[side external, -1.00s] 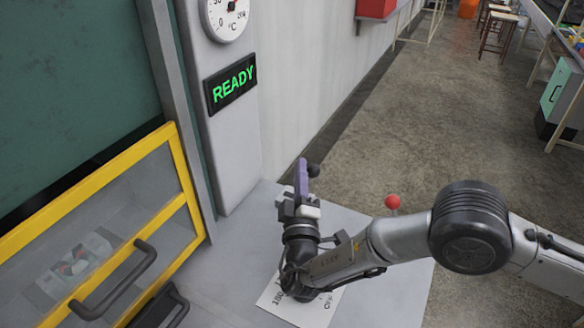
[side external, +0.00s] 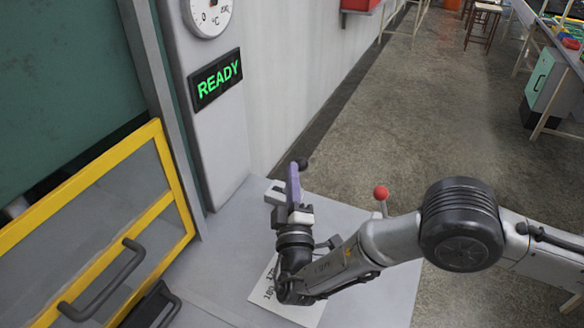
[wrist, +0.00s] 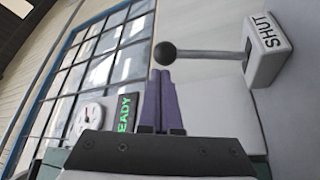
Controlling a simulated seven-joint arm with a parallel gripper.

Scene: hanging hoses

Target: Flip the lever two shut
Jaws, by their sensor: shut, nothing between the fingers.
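A lever with a dark ball knob (wrist: 165,53) shows in the wrist view. Its thin rod runs right to a pale block marked SHUT (wrist: 268,48). My gripper (wrist: 158,80) has its purple fingers together, with nothing between them. In the wrist view the fingertips are just below the knob; contact cannot be told. In the side view my gripper (side external: 293,172) points up beside the same dark knob (side external: 302,163), and a pale block (side external: 275,191) shows partly behind it. A second lever with a red ball (side external: 380,192) stands behind my arm. No lever number is legible.
A yellow-framed door (side external: 165,200) with a dark handle (side external: 105,285) is at left. A READY sign (side external: 218,80) and dial gauge (side external: 207,14) are on the grey column. A printed sheet (side external: 290,308) lies on the grey surface (side external: 370,290) under my arm.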

